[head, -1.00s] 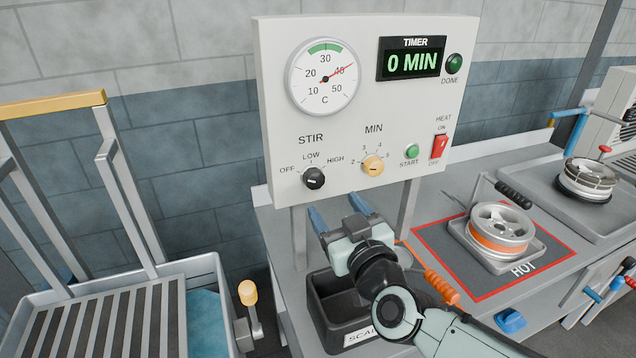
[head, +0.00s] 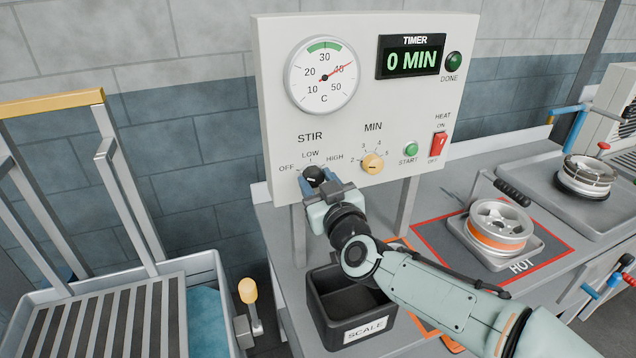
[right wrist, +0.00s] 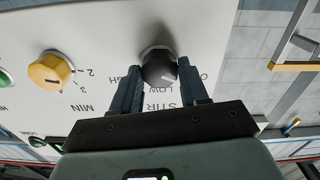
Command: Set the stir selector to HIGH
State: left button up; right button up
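The stir selector is a black round knob (head: 313,174) low on the left of the white panel, under the STIR label with OFF, LOW and HIGH around it. In the right wrist view the open fingers (right wrist: 160,80) flank the knob with small gaps visible; contact is not clear. My left gripper is not in view.
The yellow MIN knob (head: 372,164), green START button (head: 411,150) and red HEAT switch (head: 439,145) sit to the right on the panel (head: 280,50).

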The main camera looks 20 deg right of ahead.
jog(key=shift+c, duration=0.7)
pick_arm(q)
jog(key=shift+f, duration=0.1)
pick_arm(e)
jog(key=m+b, duration=0.1)
jog(key=m, duration=0.5)
jog(key=shift+f, duration=0.1)
jog(key=m+b, duration=0.2)
jog(key=m, duration=0.5)
jog(key=shift+b, duration=0.3)
jog(key=m+b, duration=0.1)
jog(key=m, duration=0.3)
jog(key=shift+m, duration=0.4)
jog(key=m+b, duration=0.1)
jog(key=m, duration=0.4)
jog(key=shift+b, duration=0.4)
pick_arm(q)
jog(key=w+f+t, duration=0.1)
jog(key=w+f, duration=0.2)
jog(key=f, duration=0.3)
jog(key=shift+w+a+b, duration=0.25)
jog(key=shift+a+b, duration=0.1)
pick_arm(e)
jog(key=shift+m, duration=1.5)
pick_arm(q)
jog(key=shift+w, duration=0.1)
